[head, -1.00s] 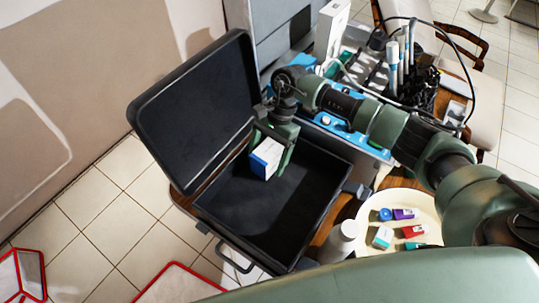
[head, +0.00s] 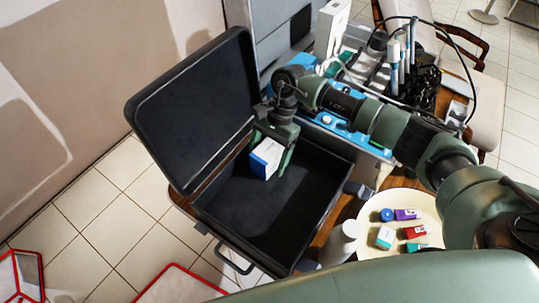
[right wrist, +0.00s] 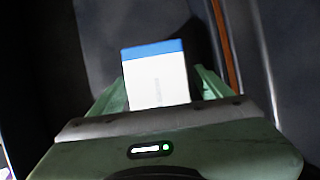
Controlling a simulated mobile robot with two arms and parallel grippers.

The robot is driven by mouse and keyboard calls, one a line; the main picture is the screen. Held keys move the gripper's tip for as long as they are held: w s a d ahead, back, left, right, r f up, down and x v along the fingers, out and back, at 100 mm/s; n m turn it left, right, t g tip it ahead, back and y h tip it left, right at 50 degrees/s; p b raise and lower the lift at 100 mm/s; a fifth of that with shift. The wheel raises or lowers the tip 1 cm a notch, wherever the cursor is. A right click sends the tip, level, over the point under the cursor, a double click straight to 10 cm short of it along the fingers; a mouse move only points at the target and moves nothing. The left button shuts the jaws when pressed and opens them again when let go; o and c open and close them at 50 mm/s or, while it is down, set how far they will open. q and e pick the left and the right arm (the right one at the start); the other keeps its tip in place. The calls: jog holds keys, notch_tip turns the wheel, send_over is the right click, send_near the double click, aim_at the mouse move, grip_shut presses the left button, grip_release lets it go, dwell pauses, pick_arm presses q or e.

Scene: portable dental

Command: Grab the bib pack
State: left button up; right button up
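The bib pack, a white box with a blue band (head: 266,158), is between the fingers of my right gripper (head: 272,152), inside the open black case (head: 262,212) near its hinge side. In the right wrist view the pack (right wrist: 157,80) sits upright between the two green fingers (right wrist: 160,95), which lie close along its sides; the gripper looks shut on it. The lower part of the pack is hidden there by the gripper body. Whether the pack touches the case floor is not clear. My left gripper is not in view.
The raised case lid (head: 195,110) stands left of my right gripper. A round cream tray (head: 428,208) with several small coloured boxes and a white bottle (head: 343,240) are right of the case. Dental equipment with cables (head: 400,75) crowds the back. The case floor's front is bare.

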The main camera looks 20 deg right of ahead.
jog(key=c, duration=1.4)
